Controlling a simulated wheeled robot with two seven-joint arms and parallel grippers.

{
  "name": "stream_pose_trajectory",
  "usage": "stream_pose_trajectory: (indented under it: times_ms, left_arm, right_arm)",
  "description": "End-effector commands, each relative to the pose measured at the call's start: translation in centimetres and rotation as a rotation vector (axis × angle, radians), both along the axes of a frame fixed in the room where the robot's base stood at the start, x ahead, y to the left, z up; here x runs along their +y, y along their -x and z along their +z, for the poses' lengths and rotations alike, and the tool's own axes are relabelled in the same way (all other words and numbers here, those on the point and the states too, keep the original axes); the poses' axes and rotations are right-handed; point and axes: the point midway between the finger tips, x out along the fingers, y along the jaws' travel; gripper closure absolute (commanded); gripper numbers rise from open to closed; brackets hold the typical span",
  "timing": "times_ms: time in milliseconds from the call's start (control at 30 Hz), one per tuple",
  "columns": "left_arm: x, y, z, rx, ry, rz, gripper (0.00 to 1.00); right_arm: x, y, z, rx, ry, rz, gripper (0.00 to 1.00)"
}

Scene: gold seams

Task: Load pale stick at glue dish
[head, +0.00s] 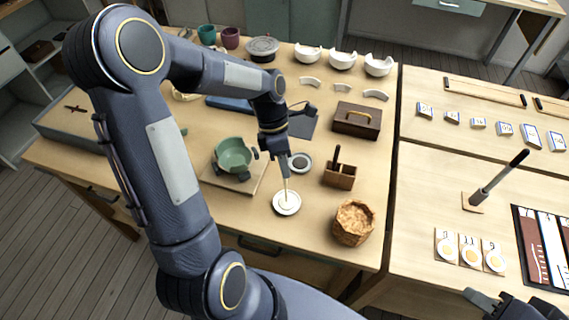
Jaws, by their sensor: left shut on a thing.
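My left gripper (281,168) points down at the middle of the table and is shut on the thin pale stick (286,185). The stick stands nearly upright below the gripper. Its lower end is at the small white glue dish (287,208), over or in its middle; I cannot tell whether the tip touches the dish. My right gripper (500,303) is at the bottom right corner, dark and partly cut off by the frame edge, and its finger opening is not clear.
A green bowl (233,157) sits on a board left of the dish. A brown holder (340,178), a wicker basket (353,222) and a wooden box (357,120) stand to the right. White broken bowls (343,60) line the back. Bare table lies in front of the dish.

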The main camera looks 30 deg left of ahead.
Motion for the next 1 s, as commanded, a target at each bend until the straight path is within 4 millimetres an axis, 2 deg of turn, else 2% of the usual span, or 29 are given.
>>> stream_pose_trajectory:
  times_ms: [33,633,1000]
  left_arm:
    - [0.0,0.0,0.9,-0.002,0.0,0.0,1.0]
    - [0.0,-0.1,5.8,-0.003,0.0,-0.001,1.0]
    - [0.0,-0.1,6.1,-0.003,0.0,0.0,1.0]
  right_arm:
    - [0.0,0.0,0.9,0.0,0.0,0.0,0.64]
    - [0.0,0.0,5.4,0.0,0.0,0.0,0.64]
    - [0.0,0.0,5.6,0.0,0.0,0.0,0.64]
